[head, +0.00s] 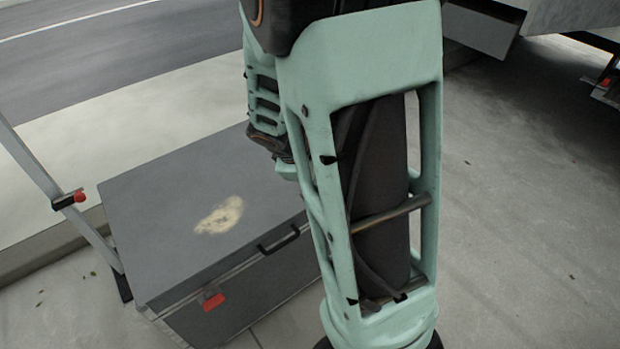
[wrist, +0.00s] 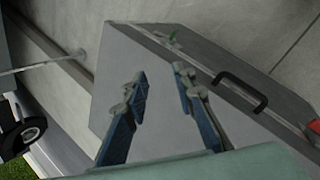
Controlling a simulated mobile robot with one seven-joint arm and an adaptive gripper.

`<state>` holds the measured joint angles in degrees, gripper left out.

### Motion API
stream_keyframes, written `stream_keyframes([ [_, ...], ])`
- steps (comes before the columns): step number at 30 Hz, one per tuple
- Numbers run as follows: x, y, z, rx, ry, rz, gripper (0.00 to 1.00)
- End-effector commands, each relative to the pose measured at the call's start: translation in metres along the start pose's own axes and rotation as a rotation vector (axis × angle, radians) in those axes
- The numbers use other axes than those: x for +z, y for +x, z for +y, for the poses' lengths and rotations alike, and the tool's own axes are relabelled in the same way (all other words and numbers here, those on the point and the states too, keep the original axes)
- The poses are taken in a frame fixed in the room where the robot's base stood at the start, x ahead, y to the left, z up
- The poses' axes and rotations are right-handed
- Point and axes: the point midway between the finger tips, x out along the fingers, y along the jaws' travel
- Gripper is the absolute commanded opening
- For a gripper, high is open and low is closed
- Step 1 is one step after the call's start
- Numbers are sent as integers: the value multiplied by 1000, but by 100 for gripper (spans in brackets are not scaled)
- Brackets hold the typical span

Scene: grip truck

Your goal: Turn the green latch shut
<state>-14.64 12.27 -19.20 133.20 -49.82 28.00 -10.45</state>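A grey case (head: 165,215) with metal edges stands on the pavement in the head view. It also fills the middle of the wrist view (wrist: 115,45), turned on its side. The small green latch (wrist: 173,36) is near the far corner of the case's front edge in the wrist view. My arm hides that part of the case in the head view. My gripper (wrist: 159,71) is open and empty in the wrist view. Its two blue-padded fingers point toward the case, with the latch beyond the fingertips. I cannot tell how far the latch is turned.
A black handle (head: 279,240) is on the case's front, with a red latch (head: 212,300) to its left. A metal post (head: 30,160) with a red knob stands left of the case. A kerb runs behind.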

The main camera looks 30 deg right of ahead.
Motion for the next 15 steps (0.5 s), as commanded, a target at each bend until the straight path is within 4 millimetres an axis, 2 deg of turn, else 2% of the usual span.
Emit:
stream_keyframes([
  [6, -1, -9, 3, 16, -10, -5, 25],
  [15, -1, -10, 3, 17, -10, -6, 25],
])
